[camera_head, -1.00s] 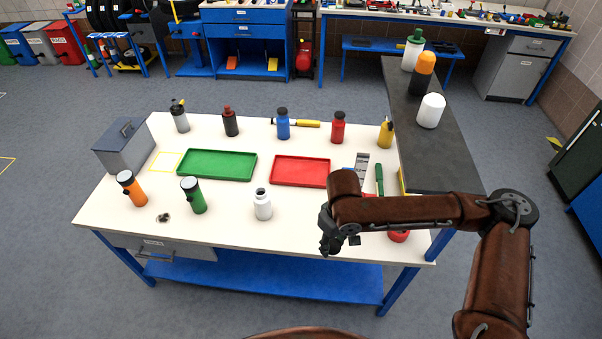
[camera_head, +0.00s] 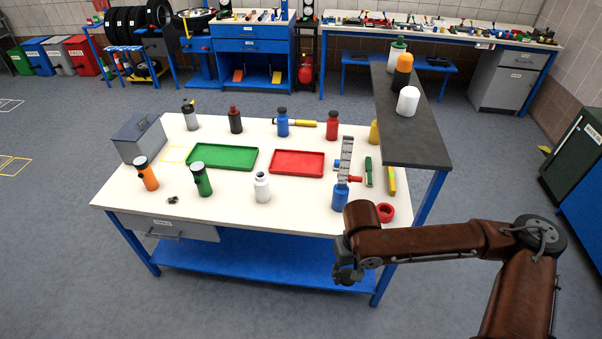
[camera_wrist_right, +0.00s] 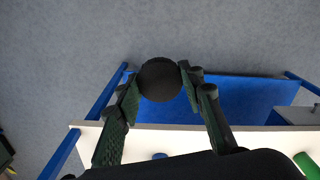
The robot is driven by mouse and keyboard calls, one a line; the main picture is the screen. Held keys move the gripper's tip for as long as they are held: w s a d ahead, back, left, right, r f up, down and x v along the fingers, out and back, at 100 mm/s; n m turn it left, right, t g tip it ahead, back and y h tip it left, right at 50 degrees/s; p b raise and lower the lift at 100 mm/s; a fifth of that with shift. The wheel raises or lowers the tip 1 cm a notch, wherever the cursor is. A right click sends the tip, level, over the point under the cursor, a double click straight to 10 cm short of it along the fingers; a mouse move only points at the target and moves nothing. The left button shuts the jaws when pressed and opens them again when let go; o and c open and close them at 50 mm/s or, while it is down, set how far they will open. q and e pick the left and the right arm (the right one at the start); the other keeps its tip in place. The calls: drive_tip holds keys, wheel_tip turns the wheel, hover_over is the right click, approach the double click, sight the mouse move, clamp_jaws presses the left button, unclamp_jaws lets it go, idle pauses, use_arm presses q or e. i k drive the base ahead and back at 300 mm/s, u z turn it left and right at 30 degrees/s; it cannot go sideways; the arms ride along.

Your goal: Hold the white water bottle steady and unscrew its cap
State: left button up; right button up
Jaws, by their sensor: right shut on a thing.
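The white water bottle (camera_head: 262,187) stands upright near the front middle of the white table in the head view. Its neck shows no dark cap, unlike the blue and red bottles behind it. My right gripper (camera_head: 347,270) is in front of the table's front edge, to the right of and apart from the bottle. In the right wrist view, the right gripper (camera_wrist_right: 160,82) is shut on a round black thing, which looks like a cap (camera_wrist_right: 159,80). The head view does not show this cap clearly. My left gripper is in neither view.
Green (camera_head: 222,158) and red (camera_head: 297,164) trays lie mid-table. A green flashlight (camera_head: 202,180) stands left of the white bottle. A blue object (camera_head: 340,198) and a red ring (camera_head: 385,212) are to its right. A raised dark shelf (camera_head: 415,138) is at the right.

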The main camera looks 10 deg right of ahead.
sight(261, 182)
drive_tip(key=z, duration=0.2)
drive_tip(key=i, duration=0.9)
drive_tip(key=u, duration=0.4)
drive_tip(key=i, duration=0.9)
drive_tip(key=u, duration=0.55)
